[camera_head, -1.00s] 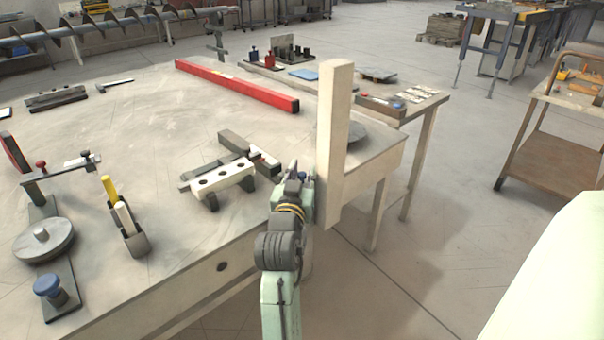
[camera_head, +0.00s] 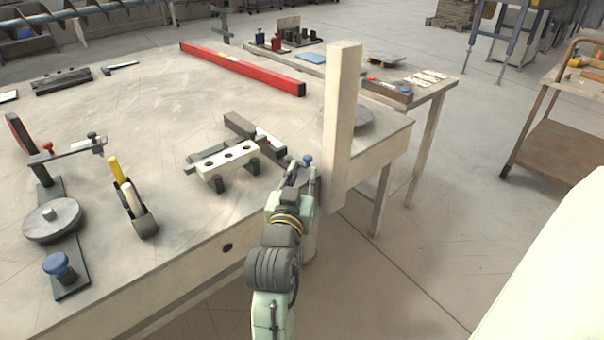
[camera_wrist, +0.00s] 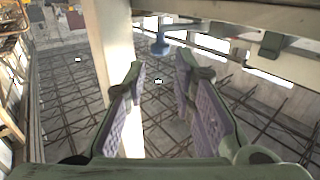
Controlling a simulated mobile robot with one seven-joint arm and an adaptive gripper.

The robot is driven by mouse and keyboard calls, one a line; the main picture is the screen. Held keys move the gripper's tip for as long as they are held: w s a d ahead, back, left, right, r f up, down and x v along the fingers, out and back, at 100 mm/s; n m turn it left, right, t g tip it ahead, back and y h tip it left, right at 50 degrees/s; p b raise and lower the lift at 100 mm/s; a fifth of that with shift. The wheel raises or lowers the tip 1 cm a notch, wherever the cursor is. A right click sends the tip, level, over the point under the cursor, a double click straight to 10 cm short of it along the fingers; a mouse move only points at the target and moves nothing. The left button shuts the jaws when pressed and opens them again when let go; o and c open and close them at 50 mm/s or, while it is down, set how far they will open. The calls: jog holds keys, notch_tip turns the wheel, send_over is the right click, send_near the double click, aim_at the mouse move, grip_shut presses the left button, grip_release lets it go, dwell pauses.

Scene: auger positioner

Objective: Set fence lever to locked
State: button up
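My gripper (camera_head: 298,176) is at the table's near right edge, beside the tall beige post. In the wrist view my gripper (camera_wrist: 161,72) is open, its two fingers apart with nothing between them. A small blue knob (camera_head: 307,160) shows just past the fingertips in the head view. A blue knob on a short stem (camera_wrist: 160,46) is ahead of the fingers in the wrist view, apart from them. No label marks the fence lever; this knob may be its handle, but I cannot tell its position. What it is mounted on is partly hidden by my gripper.
The beige post (camera_head: 343,115) rises close to my gripper's right. A pale block with holes (camera_head: 222,160) lies to the left on the table (camera_head: 140,110). A yellow handle (camera_head: 115,169), another blue knob (camera_head: 56,264) and a red bar (camera_head: 240,68) are farther off. Open floor lies right.

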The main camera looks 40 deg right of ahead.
jog(key=shift+w+a+r+m+p, duration=0.15)
jog(key=shift+a+r+m+p, duration=0.1)
jog(key=shift+a+m+p, duration=0.35)
jog(key=shift+c, duration=1.2)
jog(key=a+m+p, duration=0.1)
jog(key=m, duration=0.1)
jog(key=a+r+m+g+p, duration=0.1)
jog(key=m, duration=0.1)
jog(key=a+m+p, duration=0.1)
jog(key=m, duration=0.1)
jog(key=shift+a+r+m+g, duration=0.15)
jog(key=shift+a+m+g, duration=0.1)
jog(key=shift+m+g, duration=0.15)
grip_shut()
jog(key=s+a+r+m+g+p, duration=0.2)
jog(key=a+m+p, duration=0.25)
jog(key=m, duration=0.55)
jog(key=m+b, duration=0.3)
send_near(308, 157)
jog(key=shift+g, duration=0.4)
jog(key=x, duration=0.5)
jog(key=shift+w+r, duration=0.2)
jog(key=shift+w, duration=0.05)
jog(key=shift+w+d+f, duration=0.2)
jog(key=shift+w+d, duration=0.05)
jog(key=shift+d, duration=0.15)
